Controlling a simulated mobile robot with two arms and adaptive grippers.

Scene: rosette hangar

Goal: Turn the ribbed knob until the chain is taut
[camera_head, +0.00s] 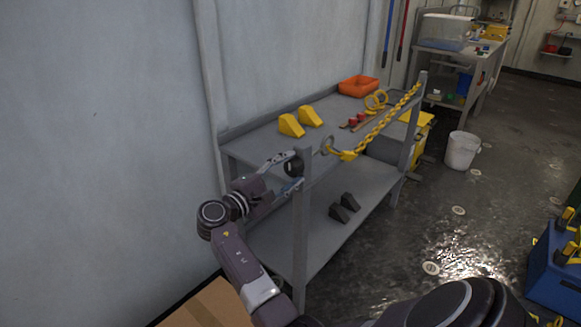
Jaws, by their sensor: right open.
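The dark round knob (294,166) sits at the near end of the grey metal bench, by the corner post; its ribs are too small to make out. My right gripper (288,171) is open, with one finger above and one below the knob; I cannot tell whether they touch it. The yellow chain (380,124) runs from a yellow hook (347,155) near the knob up to the far post, along the bench's front. It looks nearly straight, with perhaps slight sag. A grey ring (327,145) is beside the hook. My left gripper is out of view.
The bench top (262,143) carries yellow wedges (291,125), an orange tray (358,86) and yellow rings (376,99). Dark wedges (344,207) lie on the lower shelf. A white bucket (461,150) and blue crate (553,270) stand right; open floor lies between.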

